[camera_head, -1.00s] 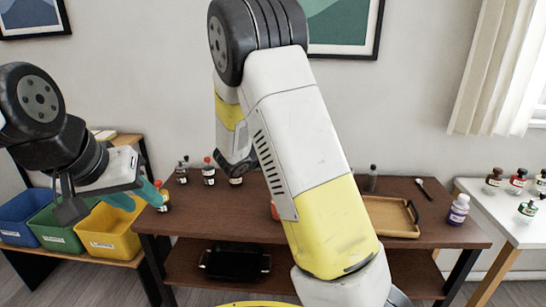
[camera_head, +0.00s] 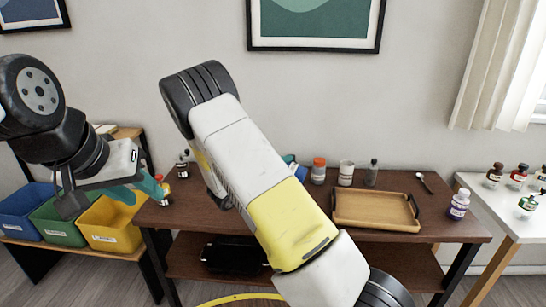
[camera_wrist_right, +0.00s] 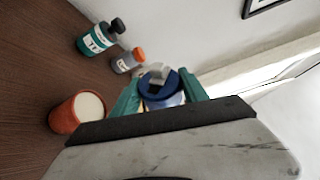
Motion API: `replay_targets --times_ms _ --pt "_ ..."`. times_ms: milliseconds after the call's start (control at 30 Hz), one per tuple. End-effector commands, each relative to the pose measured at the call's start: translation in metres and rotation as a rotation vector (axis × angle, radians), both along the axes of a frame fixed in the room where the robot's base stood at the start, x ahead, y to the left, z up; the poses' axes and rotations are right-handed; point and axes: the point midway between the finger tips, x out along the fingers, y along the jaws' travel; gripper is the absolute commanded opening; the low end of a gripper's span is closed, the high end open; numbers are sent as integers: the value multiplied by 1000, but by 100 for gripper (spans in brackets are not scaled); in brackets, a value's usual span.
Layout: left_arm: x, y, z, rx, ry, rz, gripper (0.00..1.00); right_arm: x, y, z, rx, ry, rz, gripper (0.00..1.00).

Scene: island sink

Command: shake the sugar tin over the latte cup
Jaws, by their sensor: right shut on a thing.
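In the right wrist view my right gripper (camera_wrist_right: 160,86) is shut on a blue-topped tin (camera_wrist_right: 163,98), which appears to be the sugar tin. An orange-red cup (camera_wrist_right: 66,116) with a pale, creamy top, seemingly the latte cup, stands on the brown table to the left of the gripper, apart from the tin. In the head view my right forearm hides the cup and most of the right gripper; a bit of blue and teal (camera_head: 292,163) shows past the arm. My left gripper (camera_head: 140,188) is at the left, its teal fingers apart and empty.
On the brown table (camera_head: 445,190) stand an orange-capped jar (camera_head: 318,171), a pale jar (camera_head: 346,174), a dark-capped bottle (camera_head: 371,173), a wooden tray (camera_head: 376,209) and a purple bottle (camera_head: 459,206). Coloured bins (camera_head: 108,226) sit at the left.

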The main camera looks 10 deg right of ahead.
Motion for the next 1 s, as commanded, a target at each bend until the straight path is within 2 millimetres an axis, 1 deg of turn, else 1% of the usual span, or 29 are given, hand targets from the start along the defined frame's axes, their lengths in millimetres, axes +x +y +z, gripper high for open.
replay_targets --times_ms 33,233,300,400,500,667,1000 --pt "0 0 0 0 0 0 38 0 0 -8 -54 35 1 7" --pt "0 0 0 0 0 0 38 -1 -1 -29 -245 165 0 7" --pt "0 0 0 0 0 0 38 0 0 -32 -339 225 -1 7" --pt "0 0 0 0 0 0 38 0 0 -35 -434 291 0 7" --pt "0 0 0 0 0 0 38 0 0 -36 -490 329 0 7" --pt "0 0 0 0 0 0 38 0 0 -37 -520 349 -2 7" --pt "0 0 0 0 0 0 38 0 0 -36 -509 342 -1 7"
